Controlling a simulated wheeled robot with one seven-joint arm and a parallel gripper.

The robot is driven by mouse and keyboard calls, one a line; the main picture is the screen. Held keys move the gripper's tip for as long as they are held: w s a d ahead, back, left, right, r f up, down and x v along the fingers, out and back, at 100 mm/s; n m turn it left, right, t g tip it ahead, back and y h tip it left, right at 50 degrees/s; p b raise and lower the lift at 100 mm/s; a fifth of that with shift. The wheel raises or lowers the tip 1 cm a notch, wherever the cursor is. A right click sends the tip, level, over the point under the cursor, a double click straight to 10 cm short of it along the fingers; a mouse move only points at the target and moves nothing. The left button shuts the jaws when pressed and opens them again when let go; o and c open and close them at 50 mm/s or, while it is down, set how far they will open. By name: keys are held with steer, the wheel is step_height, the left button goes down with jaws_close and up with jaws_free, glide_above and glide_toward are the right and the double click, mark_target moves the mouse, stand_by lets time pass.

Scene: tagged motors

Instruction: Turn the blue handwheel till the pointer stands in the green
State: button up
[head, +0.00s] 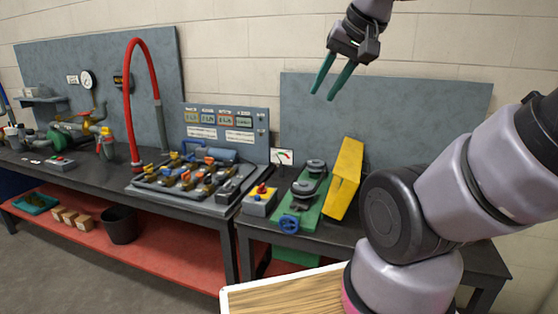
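The blue handwheel (289,224) sits at the front end of a green machine base (305,208) on the right-hand bench. A small white gauge (283,156) with a coloured scale stands behind that base; its pointer is too small to read. My gripper (323,88) is high up in front of the grey back panel, well above and behind the handwheel in the picture. Its two green fingers point down and left. They are apart with nothing between them, and touch nothing.
A yellow guard (345,178) stands open beside the dark pulleys. A control box with a red button (260,200) is left of the green base. A valve board (195,180) and a red hose (128,90) are further left. A wooden-topped surface (290,298) is at the front.

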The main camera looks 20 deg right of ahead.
steer(key=w+d+f+n+g+h, duration=0.1)
steer(key=w+f+n+g, duration=0.15)
steer(key=w+f, duration=0.35)
steer(key=n+g+h, duration=0.1)
steer(key=n+g, duration=0.4)
steer(key=n, duration=0.8)
glide_above(289, 215)
step_height(289, 215, down, 27)
step_height(289, 215, down, 11)
jaws_close()
